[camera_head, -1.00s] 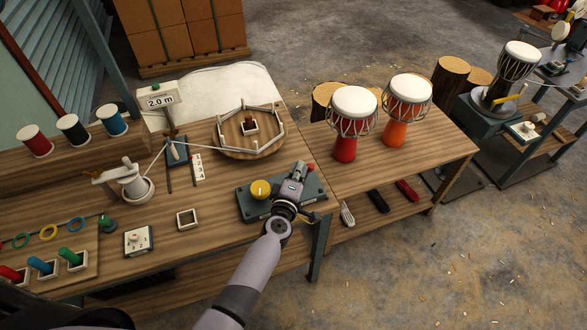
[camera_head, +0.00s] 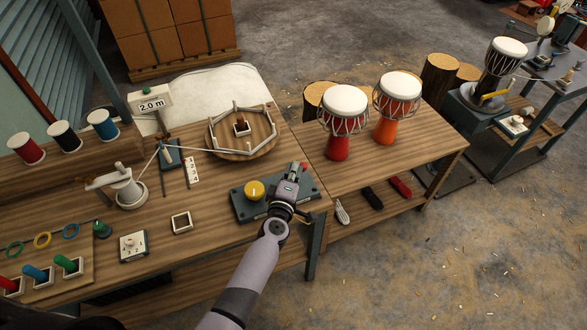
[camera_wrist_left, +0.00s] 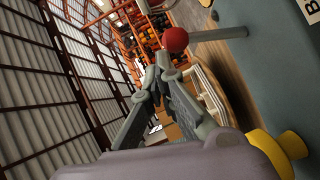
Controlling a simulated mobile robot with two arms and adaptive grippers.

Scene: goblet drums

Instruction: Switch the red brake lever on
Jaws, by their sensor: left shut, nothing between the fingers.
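The red brake lever (camera_head: 304,166) has a red ball knob on a pale rod and stands at the right end of a grey-green panel (camera_head: 243,211). In the left wrist view its red ball (camera_wrist_left: 175,40) and rod (camera_wrist_left: 220,34) show just beyond my fingertips. My left gripper (camera_head: 291,184) is over the panel, on the near side of the lever. Its fingers (camera_wrist_left: 163,68) are shut with nothing between them. I cannot tell whether they touch the ball. My right gripper is not in view.
A yellow knob (camera_head: 254,190) sits on the same panel, left of my gripper. A round wooden frame (camera_head: 240,151) lies behind it. Two drums (camera_head: 343,120) (camera_head: 396,105) stand on the bench to the right. A small square frame (camera_head: 181,222) lies to the left.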

